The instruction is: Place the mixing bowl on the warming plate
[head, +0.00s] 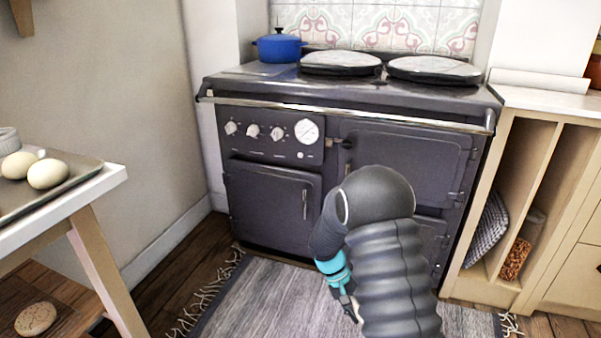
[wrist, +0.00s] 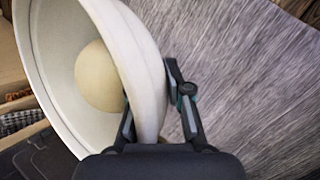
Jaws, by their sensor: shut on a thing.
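My gripper (wrist: 150,92) is shut on the wall of the white mixing bowl (wrist: 150,65), one finger inside and one outside. The bowl looks tipped in the wrist view, and a pale round lump (wrist: 102,78) shows inside it. In the head view my gripper (head: 346,300) is low in front of the stove, partly behind my arm, and the bowl is hidden. A flat grey plate (head: 258,70) at the left of the stove top looks like the warming plate.
A blue lidded pot (head: 279,46) stands at the back left of the stove top, by the flat plate. Two round lids (head: 342,62) (head: 434,69) cover the rest. A rail (head: 350,115) runs along the stove front. A table (head: 100,182) with a tray stands left.

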